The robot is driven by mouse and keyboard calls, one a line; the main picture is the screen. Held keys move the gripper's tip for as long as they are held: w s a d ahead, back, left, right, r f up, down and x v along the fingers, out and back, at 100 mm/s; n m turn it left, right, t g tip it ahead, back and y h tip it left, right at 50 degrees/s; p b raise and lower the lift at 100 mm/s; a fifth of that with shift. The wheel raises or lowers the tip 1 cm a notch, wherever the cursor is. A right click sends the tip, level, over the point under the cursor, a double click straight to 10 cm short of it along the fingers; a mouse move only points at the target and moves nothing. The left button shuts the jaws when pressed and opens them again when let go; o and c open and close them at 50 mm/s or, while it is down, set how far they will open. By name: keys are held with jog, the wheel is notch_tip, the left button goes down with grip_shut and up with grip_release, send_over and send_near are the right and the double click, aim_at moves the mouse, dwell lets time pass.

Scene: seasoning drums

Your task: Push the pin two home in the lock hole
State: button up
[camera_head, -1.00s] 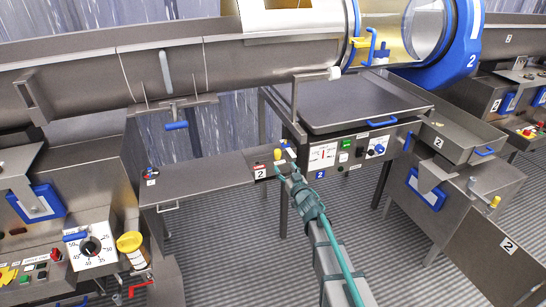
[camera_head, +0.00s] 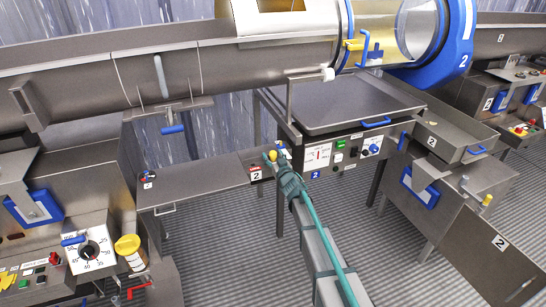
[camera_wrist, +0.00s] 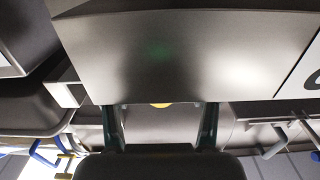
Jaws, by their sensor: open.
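A pin with a yellow knob (camera_head: 272,155) stands at the right end of the narrow steel shelf, beside a "2" label. I take it for pin two. My gripper (camera_head: 278,158) reaches up to it from below right. In the wrist view my gripper (camera_wrist: 160,112) is open, with one dark finger on each side. The rounded edge of the yellow knob (camera_wrist: 161,105) shows between the fingers, apart from both. The pin's shaft and the lock hole are hidden, so I cannot tell how deep the pin sits.
The steel shelf (camera_head: 205,178) runs left from the pin. A control panel (camera_head: 345,150) with buttons is close on the right, under a flat steel top (camera_head: 340,103). A large steel trough (camera_head: 120,75) hangs above. Another yellow-knobbed pin (camera_head: 487,200) stands far right.

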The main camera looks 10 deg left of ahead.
grip_shut()
dwell(0.3)
jog(key=shift+r, duration=0.1)
